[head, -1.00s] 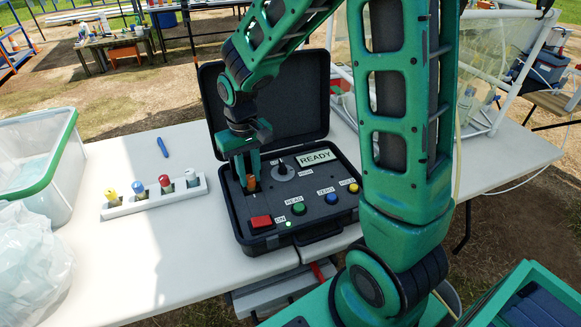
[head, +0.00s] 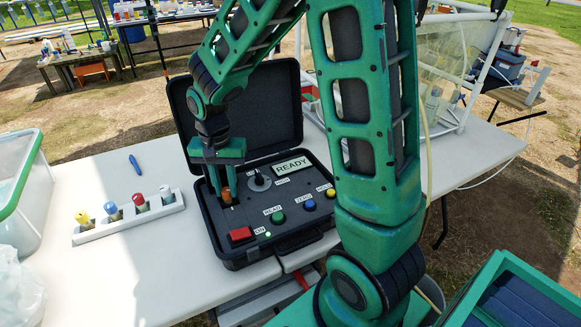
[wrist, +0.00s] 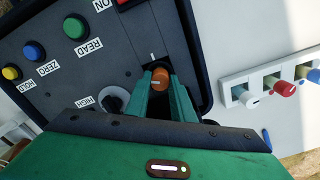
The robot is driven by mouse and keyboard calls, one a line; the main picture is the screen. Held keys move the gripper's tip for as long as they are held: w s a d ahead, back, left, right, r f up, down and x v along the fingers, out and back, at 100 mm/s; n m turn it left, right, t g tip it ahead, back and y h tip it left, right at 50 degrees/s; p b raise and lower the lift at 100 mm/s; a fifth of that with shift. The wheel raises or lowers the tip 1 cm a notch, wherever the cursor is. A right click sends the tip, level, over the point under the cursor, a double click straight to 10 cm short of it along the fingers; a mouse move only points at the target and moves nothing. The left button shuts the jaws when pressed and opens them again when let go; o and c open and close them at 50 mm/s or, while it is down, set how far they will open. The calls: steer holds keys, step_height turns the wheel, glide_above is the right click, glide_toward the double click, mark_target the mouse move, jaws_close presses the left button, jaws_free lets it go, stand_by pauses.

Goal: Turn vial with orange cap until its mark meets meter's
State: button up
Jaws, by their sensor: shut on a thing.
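The vial's orange cap (wrist: 160,76) stands in the meter's well, with its body hidden below the panel. In the wrist view my gripper (wrist: 161,80) is shut on the cap, one green finger at each side. A short pale line shows on the cap's left part. The meter's mark is a short white line (wrist: 152,57) on the dark panel just beyond the cap. The two lines look close but not clearly in line. The meter (head: 262,218) is an open dark case; in the head view the orange cap (head: 227,195) shows between my fingers.
A knob (head: 259,181) and green, blue, yellow and red buttons lie close to my gripper. A white rack (head: 130,223) with yellow-, blue-, red- and white-capped vials and a blue pen (head: 135,163) are on the table at left.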

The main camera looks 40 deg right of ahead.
steer(key=m, duration=0.5)
steer(key=shift+m, duration=0.3)
steer(key=m, duration=0.6)
steer(key=o, duration=0.8)
steer(key=shift+r, duration=3.95)
